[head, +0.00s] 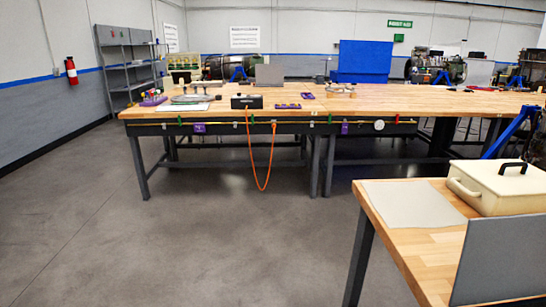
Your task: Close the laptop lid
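A flat grey panel (505,262) stands upright, slightly tilted, on the near wooden table at the lower right. It looks like the raised lid of a laptop, cut off by the right and bottom picture edges. No keyboard or hinge shows, so I cannot be sure. A smaller grey upright panel (269,75) stands at the back of the far workbench and is too small to identify. Neither of my grippers is in view.
The near table (418,240) carries a light grey sheet (412,205) and a cream lidded box (503,186) with a black handle. A long workbench (365,106) stands beyond, with an orange cable (270,160) hanging down. The floor (190,240) at left and centre is clear.

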